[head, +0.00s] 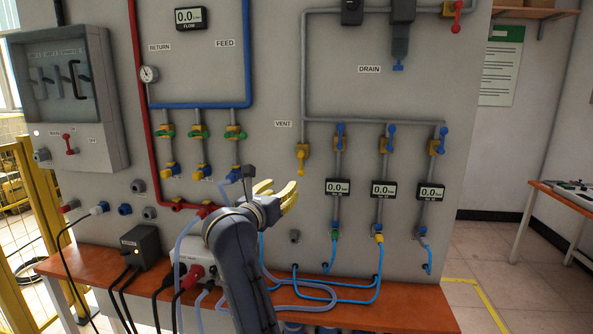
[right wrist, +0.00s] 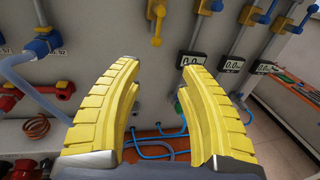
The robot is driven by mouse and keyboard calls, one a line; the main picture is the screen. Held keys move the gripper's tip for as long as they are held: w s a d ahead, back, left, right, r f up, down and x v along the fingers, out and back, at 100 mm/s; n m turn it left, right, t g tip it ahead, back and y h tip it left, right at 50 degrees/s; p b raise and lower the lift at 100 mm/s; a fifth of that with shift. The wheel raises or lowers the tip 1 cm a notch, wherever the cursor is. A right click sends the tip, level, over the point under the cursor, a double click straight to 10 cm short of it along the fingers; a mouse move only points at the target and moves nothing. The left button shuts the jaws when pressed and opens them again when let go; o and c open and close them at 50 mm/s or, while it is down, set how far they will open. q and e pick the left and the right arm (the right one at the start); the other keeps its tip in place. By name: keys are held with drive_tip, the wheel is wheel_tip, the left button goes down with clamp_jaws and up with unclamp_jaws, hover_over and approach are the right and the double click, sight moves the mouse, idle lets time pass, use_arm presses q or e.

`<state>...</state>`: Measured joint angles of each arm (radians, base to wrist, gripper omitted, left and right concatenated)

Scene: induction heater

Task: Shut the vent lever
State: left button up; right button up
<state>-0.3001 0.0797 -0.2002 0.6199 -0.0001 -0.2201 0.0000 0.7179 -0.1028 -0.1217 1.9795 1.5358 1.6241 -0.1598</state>
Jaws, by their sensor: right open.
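The vent lever (head: 301,163) is a small yellow handle on a brass valve, at the lower end of a short grey pipe beside the VENT label (head: 283,124). Its handle points downward, in line with the pipe. It also shows in the right wrist view (right wrist: 157,24), at the top centre, beyond the fingertips. My right gripper (head: 280,191), with yellow ribbed fingers, is below and slightly left of the lever in the head view. It is open and empty, with a wide gap between its fingers (right wrist: 158,70), and does not touch the lever. My left gripper is not in view.
Blue levers (head: 340,134) sit on the pipes to the right, above grey display boxes (head: 338,187). Blue hoses (head: 330,290) loop over the orange bench (head: 400,312). Red and blue pipes with green-handled valves (head: 200,133) are to the left.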

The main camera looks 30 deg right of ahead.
sight(301, 169)
drive_tip(key=shift+y, duration=0.3)
drive_tip(key=x, duration=1.1)
drive_tip(key=r+x, duration=0.1)
drive_tip(key=x, duration=0.5)
drive_tip(key=shift+w+a, duration=0.1)
drive_tip(key=shift+w, duration=0.1)
clamp_jaws()
